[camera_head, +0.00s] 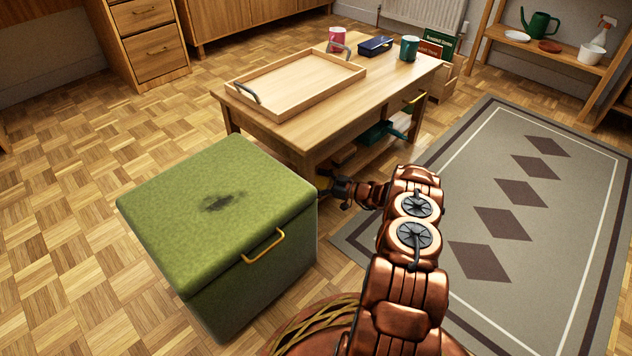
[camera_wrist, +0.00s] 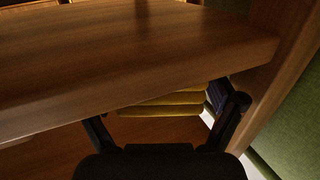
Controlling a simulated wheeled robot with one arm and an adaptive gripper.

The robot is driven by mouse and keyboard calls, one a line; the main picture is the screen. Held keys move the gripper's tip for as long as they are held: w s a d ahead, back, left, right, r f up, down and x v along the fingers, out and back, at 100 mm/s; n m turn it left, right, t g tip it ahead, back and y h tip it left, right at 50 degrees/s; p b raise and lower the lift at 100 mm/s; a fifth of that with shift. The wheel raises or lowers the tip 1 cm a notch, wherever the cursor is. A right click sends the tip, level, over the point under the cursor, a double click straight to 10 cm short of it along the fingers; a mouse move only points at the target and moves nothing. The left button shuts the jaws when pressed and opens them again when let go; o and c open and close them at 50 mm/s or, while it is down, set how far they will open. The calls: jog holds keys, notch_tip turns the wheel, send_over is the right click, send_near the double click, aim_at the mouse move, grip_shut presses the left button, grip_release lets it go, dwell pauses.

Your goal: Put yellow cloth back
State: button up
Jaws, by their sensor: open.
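A yellow folded cloth (camera_wrist: 165,104) shows in the wrist view as stacked layers, partly hidden by a wooden edge in front of and above it. My gripper (camera_wrist: 165,118) is open, its dark fingers on either side of the cloth in the picture. I see no grip on the cloth, and its exact distance is unclear. In the head view my gripper (camera_head: 330,188) is low at the near end of the wooden table (camera_head: 290,135), beside the green box. The cloth is not visible in the head view.
The green box (camera_head: 225,210) with a brass handle stands close left of my gripper. A rug (camera_head: 510,200) lies clear at right.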

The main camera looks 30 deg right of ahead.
jog(key=shift+r, duration=0.1)
jog(key=p+v, duration=0.5)
jog(key=v, duration=0.7)
jog(key=shift+p, duration=0.3)
dwell(0.4)
